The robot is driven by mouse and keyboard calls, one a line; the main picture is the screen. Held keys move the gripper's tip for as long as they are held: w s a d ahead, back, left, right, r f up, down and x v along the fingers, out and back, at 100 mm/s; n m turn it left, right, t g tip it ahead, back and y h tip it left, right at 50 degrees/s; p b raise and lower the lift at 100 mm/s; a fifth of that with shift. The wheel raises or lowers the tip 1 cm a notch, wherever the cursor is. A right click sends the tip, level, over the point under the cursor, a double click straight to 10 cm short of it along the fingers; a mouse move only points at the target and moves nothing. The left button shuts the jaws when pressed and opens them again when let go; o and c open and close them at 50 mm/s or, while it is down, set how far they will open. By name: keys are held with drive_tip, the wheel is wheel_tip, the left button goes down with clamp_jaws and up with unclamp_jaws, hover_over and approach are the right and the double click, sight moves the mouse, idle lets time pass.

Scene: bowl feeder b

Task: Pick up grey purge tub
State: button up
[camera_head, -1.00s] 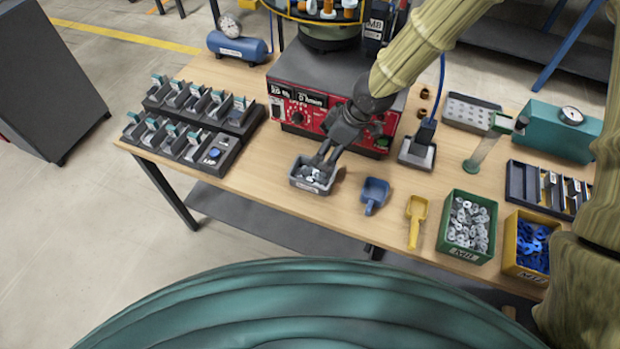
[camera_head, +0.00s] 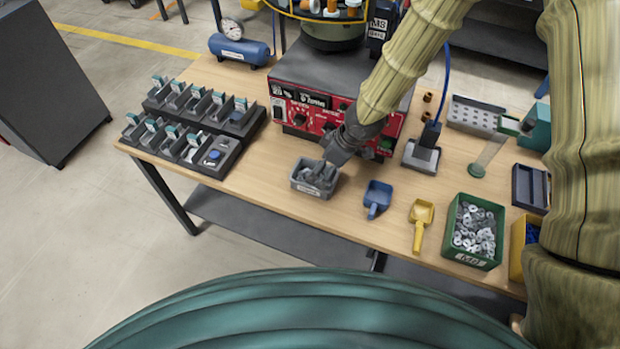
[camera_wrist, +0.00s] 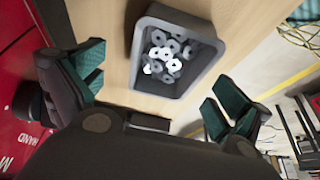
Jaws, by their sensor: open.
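The grey purge tub (camera_head: 314,190) stands on the wooden table in front of the red control box. It also shows in the wrist view (camera_wrist: 195,86), with several pale washers inside. My gripper (camera_head: 324,176) is over the tub in the head view and hides part of its inside. In the wrist view my gripper (camera_wrist: 155,92) is open, with one finger pad to the left of the tub and the other to its lower right. Nothing is held between the pads. Whether a finger touches the tub cannot be told.
The red control box (camera_head: 310,114) stands close behind the tub. A blue scoop (camera_head: 377,197) and a yellow scoop (camera_head: 421,218) lie to the right, then a green bin (camera_head: 473,231) of washers. A dark sorting rack (camera_head: 195,130) is at the left. The table's front edge is near.

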sight(316, 183)
drive_tip(key=shift+s+a+p+x, duration=0.15)
drive_tip(key=shift+p+x, duration=0.15)
drive_tip(key=shift+x, duration=0.55)
drive_tip(key=shift+s+a+p+x, duration=0.15)
drive_tip(key=shift+p+x, duration=0.15)
drive_tip(key=shift+x, duration=1.45)
drive_tip(key=shift+f, duration=0.25)
drive_tip(key=c, duration=1.2)
drive_tip(key=shift+o, duration=0.2)
drive_tip(key=shift+r, duration=0.1)
